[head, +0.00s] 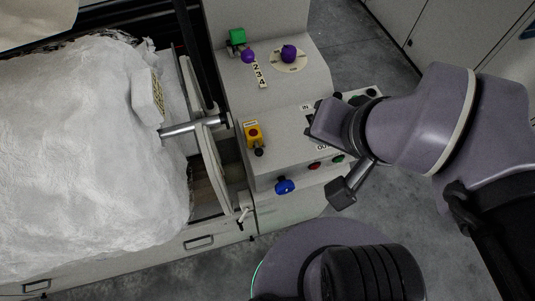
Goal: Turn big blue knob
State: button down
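The big blue knob (285,186) sits on the front face of the pale control console, near its lower edge, and is in plain view. My gripper (322,130) is at the right of the console, above and to the right of the knob and apart from it. It covers part of the console's right side. Its fingers are dark and seen at an angle, so I cannot tell whether they are open or shut.
The console also carries a yellow box with a red button (253,133), a purple knob on a round dial (289,54), a green block (237,36), a red button (314,166) and a green button (338,158). A large white fibre mass (80,150) lies left. Grey floor (345,45) shows behind.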

aim_at(284, 186)
jog(key=k+j, duration=0.35)
jog(key=k+j+u, duration=0.3)
jog(key=k+u, duration=0.15)
jog(key=k, duration=0.15)
